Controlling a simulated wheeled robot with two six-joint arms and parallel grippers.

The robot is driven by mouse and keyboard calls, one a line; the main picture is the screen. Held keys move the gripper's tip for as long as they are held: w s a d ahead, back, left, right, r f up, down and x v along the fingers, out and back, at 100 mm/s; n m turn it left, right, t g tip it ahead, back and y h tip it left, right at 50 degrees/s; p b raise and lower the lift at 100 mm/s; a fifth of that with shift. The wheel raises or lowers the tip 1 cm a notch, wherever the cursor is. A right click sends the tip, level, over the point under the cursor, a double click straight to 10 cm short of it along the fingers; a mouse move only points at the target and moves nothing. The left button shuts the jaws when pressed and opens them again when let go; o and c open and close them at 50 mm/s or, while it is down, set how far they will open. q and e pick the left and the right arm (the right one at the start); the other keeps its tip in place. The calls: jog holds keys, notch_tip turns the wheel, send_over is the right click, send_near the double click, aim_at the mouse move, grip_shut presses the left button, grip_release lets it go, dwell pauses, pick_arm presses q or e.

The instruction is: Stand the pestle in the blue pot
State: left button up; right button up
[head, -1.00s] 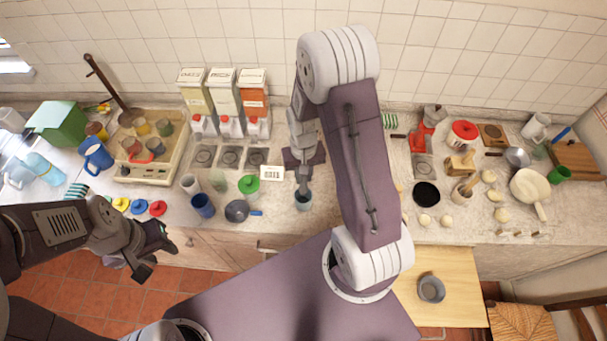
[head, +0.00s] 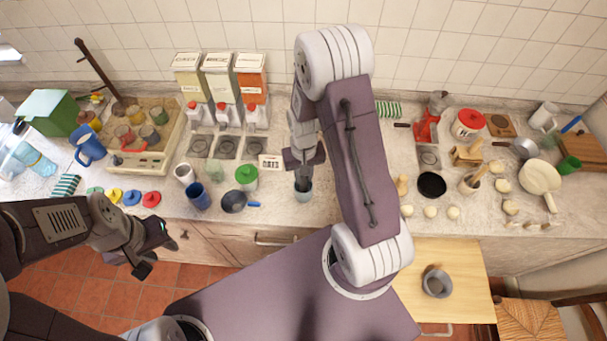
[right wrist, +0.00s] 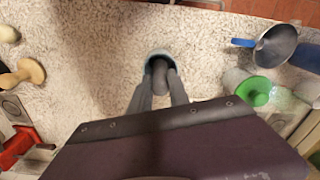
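A grey bowl (head: 437,284) is on the wooden side table.

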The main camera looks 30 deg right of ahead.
jog(key=o, duration=0.3)
notch_tip(320, 180, up, 9)
jog(key=shift+r+b, duration=0.1)
jog(key=shift+b, duration=0.6)
dwell(0.6)
